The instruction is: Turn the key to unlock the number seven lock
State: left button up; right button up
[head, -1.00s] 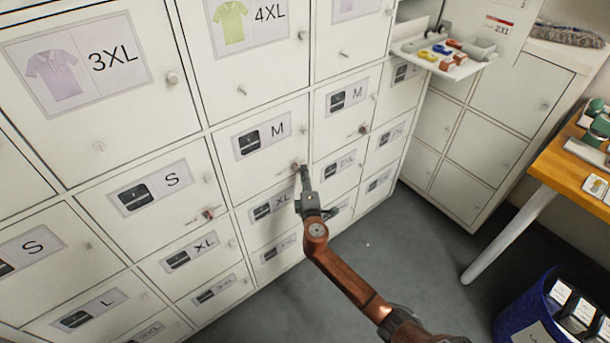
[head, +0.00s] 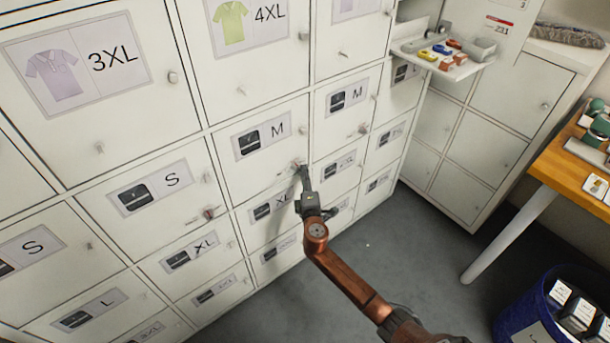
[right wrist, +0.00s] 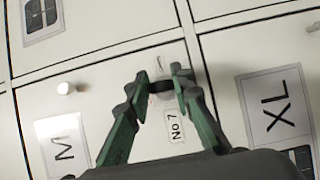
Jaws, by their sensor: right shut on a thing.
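My right gripper (head: 299,168) reaches the white locker door marked M (head: 250,178), near the door's lower right corner. In the right wrist view the two green fingers (right wrist: 160,82) are shut on a small dark piece, the key (right wrist: 161,87), at the door's lock. The fingers cover most of the key and the lock, so the key's angle cannot be told. A white tag reading "No 7" (right wrist: 176,127) shows just beside the fingers. The door looks closed. My left gripper is not in view.
Other closed locker doors surround this one, several with small knobs or red-marked locks (head: 208,213). A small shelf with coloured items (head: 445,55) is at the upper right. A wooden table (head: 565,170) and a blue bin (head: 525,318) stand right. Grey floor between is clear.

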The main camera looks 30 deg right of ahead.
jog(key=shift+w+a+r, duration=0.1)
jog(key=shift+r+m+p, duration=0.1)
jog(key=shift+m+p, duration=0.3)
jog(key=shift+p, duration=0.4)
jog(key=shift+m+g+y+p, duration=0.4)
jog(key=shift+m+g+p, duration=0.1)
jog(key=shift+p, duration=0.4)
jog(key=shift+r+m+g+y+p, duration=0.15)
jog(key=shift+m+g+y+p, duration=0.2)
jog(key=shift+m+p, duration=0.9)
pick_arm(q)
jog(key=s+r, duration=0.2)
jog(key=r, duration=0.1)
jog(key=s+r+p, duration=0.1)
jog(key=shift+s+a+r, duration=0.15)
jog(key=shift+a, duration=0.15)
pick_arm(e)
jog(key=shift+w+n, duration=0.1)
jog(key=shift+n, duration=0.25)
